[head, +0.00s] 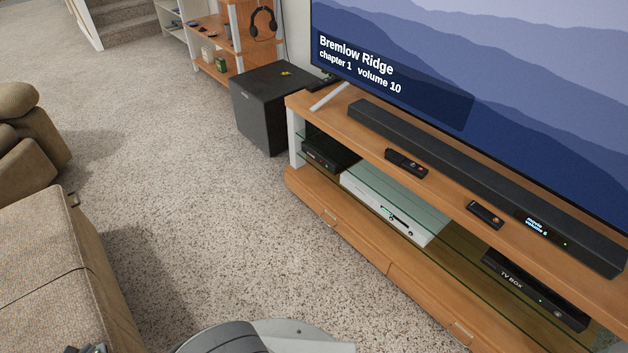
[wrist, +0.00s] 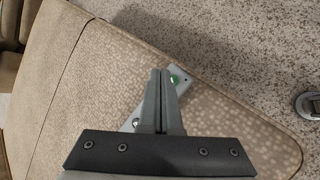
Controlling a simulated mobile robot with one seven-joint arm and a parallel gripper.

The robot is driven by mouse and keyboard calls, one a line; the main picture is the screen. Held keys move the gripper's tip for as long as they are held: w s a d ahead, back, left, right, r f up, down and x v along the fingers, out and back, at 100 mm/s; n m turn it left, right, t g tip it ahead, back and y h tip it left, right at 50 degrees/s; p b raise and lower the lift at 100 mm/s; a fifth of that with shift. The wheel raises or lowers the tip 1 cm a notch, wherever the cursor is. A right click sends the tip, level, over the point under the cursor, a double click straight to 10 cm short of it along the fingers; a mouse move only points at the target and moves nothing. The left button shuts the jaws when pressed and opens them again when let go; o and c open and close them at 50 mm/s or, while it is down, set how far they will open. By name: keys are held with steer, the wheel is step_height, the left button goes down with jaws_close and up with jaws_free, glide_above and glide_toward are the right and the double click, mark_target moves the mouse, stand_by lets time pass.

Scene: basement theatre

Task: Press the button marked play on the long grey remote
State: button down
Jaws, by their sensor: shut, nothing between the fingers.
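A long light-grey remote (wrist: 186,75) lies on the beige upholstered seat (wrist: 235,122) in the wrist view. A green button (wrist: 174,80) shows near its far end, just right of my fingertips, and a small round silvery part (wrist: 136,122) shows near its other end. My gripper (wrist: 160,72) is shut and empty, with its fingers over the remote and hiding its middle. I cannot tell whether the tips touch it. No play marking is readable. The remote cannot be made out in the head view.
The TV (head: 480,70) shows "Bremlow Ridge, chapter 1, volume 10". Two dark remotes (head: 406,163) (head: 485,214) lie before the soundbar (head: 470,180) on the wooden stand (head: 310,105). A black subwoofer (head: 265,105) stands left of it. Carpet (head: 200,220) is clear between sofa and stand.

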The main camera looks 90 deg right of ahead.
steer(key=shift+r+p, duration=2)
steer(key=shift+r, duration=1)
steer(key=shift+r+p, duration=0.85)
steer(key=shift+r, duration=0.35)
